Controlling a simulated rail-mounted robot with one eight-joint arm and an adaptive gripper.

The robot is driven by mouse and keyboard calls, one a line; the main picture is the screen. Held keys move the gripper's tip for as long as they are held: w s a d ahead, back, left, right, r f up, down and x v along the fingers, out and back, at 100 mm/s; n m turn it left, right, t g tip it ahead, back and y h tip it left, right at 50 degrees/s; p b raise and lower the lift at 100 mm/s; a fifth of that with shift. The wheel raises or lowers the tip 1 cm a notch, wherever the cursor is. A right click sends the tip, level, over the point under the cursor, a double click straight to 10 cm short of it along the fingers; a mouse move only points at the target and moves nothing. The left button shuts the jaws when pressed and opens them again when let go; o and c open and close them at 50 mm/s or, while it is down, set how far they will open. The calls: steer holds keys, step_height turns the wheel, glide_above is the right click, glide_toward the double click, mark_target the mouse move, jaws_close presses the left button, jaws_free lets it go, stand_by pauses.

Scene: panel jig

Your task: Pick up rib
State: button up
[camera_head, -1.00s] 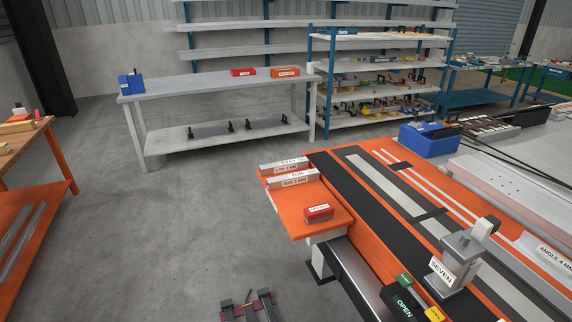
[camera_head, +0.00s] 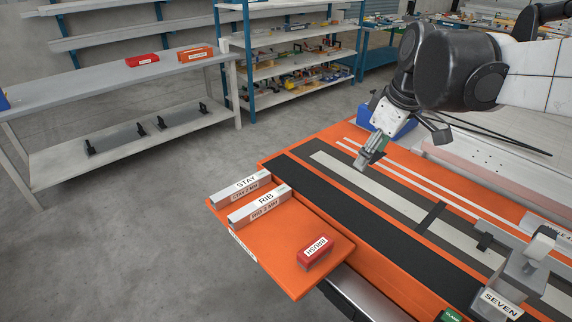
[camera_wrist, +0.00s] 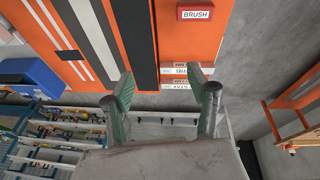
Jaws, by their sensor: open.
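The rib (camera_head: 259,207) is a light grey bar with a white RIB label, lying on the orange side shelf (camera_head: 282,247) in the head view. The similar STAY bar (camera_head: 240,188) lies parallel just behind it. My gripper (camera_head: 361,164) is over the jig's striped bed, to the right of and above the rib, apart from it. In the wrist view my gripper (camera_wrist: 168,84) has its two greenish fingers spread and empty. The rib (camera_wrist: 187,69) and the stay bar (camera_wrist: 178,86) show beyond and between the fingertips there, with labels upside down.
A red BRUSH block (camera_head: 312,252) sits on the shelf in front of the rib. A grey block labelled SEVEN (camera_head: 520,275) stands on the jig at the right. A blue bin (camera_head: 386,121) is behind my gripper. The floor left of the shelf is clear.

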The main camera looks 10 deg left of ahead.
steer(key=w+a+f+n+g, duration=0.1)
steer(key=w+a+f+n, duration=0.1)
steer(key=w+a+n, duration=0.35)
steer(key=n+g+b, duration=0.2)
steer(key=n+g, duration=0.3)
steer(key=n, duration=0.6)
glide_above(261, 201)
steer(key=w+d, duration=0.4)
step_height(261, 201, down, 18)
steer(key=shift+y, duration=0.3)
steer(key=x, duration=0.8)
steer(key=shift+a+b, duration=0.15)
steer(key=shift+b, duration=0.2)
steer(key=shift+s+a+x, duration=0.15)
steer(key=shift+x, duration=1)
steer(key=shift+s+a+x, duration=0.1)
steer(key=shift+s+x, duration=0.05)
steer(key=shift+x, duration=1)
steer(key=shift+s+a+f, duration=0.1)
steer(key=shift+f, duration=0.2)
jaws_close()
